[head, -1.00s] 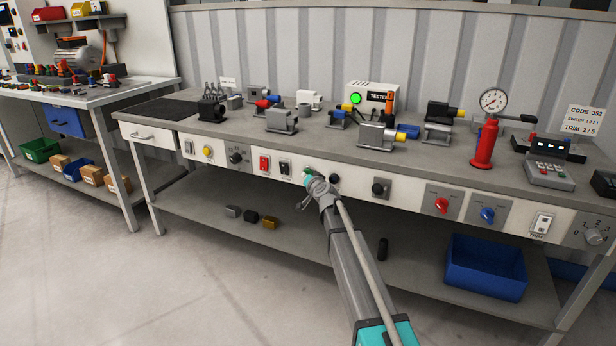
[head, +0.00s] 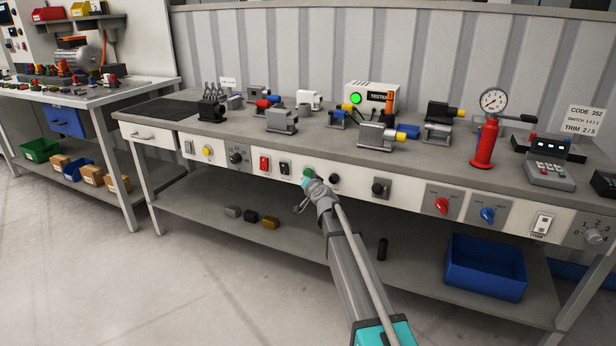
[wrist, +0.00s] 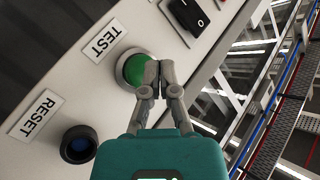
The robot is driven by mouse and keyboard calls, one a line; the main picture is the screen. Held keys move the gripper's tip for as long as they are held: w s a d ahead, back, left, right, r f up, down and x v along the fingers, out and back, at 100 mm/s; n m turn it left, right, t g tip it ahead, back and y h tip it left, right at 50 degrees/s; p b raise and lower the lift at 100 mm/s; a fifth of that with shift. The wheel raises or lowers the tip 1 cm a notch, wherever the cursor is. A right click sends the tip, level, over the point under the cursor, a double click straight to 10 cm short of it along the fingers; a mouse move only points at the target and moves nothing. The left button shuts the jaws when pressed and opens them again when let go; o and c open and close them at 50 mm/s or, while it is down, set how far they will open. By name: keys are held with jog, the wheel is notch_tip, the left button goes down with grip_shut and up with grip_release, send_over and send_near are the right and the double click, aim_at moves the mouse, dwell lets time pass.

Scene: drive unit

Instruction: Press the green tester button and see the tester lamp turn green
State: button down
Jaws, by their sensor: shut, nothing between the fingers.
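The green tester button (wrist: 131,67) sits beside a TEST label (wrist: 102,40) on the panel in the wrist view. It also shows in the head view (head: 309,172) on the bench's front panel. My gripper (wrist: 160,70) is shut and empty, its fingertips overlapping the button's right edge in the wrist view; I cannot tell whether they touch it. In the head view my gripper (head: 306,184) is just below the button. The white TESTER box (head: 383,89) stands on the bench top, and its round tester lamp (head: 355,98) is bright green.
A dark button (wrist: 79,144) with a RESET label (wrist: 36,113) is close by on the panel. A black rocker switch (wrist: 188,14) is on the other side. Several knobs and switches line the panel. A blue bin (head: 486,268) sits on the lower shelf.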

jog(key=shift+s, duration=0.1)
jog(key=shift+s+a, duration=0.35)
jog(key=shift+s, duration=0.55)
jog(key=shift+s+a, duration=0.35)
jog(key=shift+s, duration=0.6)
jog(key=shift+s+a, duration=0.35)
jog(key=shift+s, duration=0.55)
jog(key=s+d+f+n+g+h, duration=0.15)
jog(key=s+d+f+g, duration=0.35)
jog(key=s+d, duration=0.6)
jog(key=s+d+f+g+h, duration=0.3)
jog(key=s+d+f+g, duration=0.4)
jog(key=s, duration=0.7)
jog(key=s+d+f+n+g+h, duration=0.1)
jog(key=s+d+f+g+h, duration=0.2)
jog(key=s+d, duration=0.85)
notch_tip(320, 180, up, 34)
jog(key=s+a+p, duration=0.1)
jog(key=s+p, duration=0.1)
jog(key=p, duration=3.3)
jog(key=shift+y, duration=0.25)
